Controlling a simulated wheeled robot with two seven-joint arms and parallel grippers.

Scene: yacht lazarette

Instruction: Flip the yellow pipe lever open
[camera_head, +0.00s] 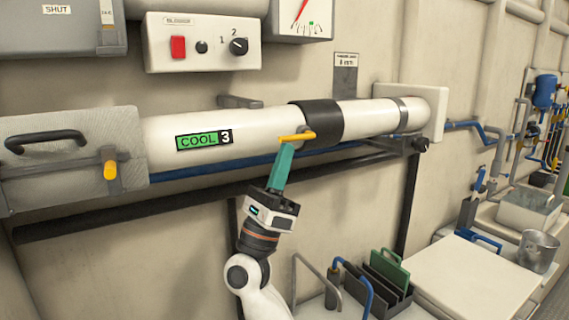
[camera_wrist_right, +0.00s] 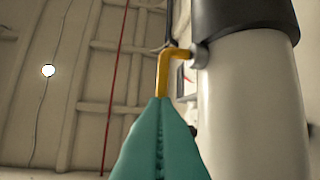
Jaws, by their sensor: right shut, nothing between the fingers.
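The yellow pipe lever (camera_head: 297,137) sticks out from the front of the white pipe (camera_head: 370,114) beside its black collar (camera_head: 321,120), and its handle points left in the head view. In the right wrist view the lever (camera_wrist_right: 172,56) is bent like an L, with its pivot at the collar's edge. My right gripper (camera_head: 285,148) has teal fingers that are shut and empty. Its tips (camera_wrist_right: 160,100) are at the free end of the lever; I cannot tell whether they touch it. My left gripper is not in view.
A green "COOL 3" label (camera_head: 204,140) is on the pipe. A grey box with a black handle (camera_head: 70,160) is at the left. A switch panel (camera_head: 203,43) is above.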

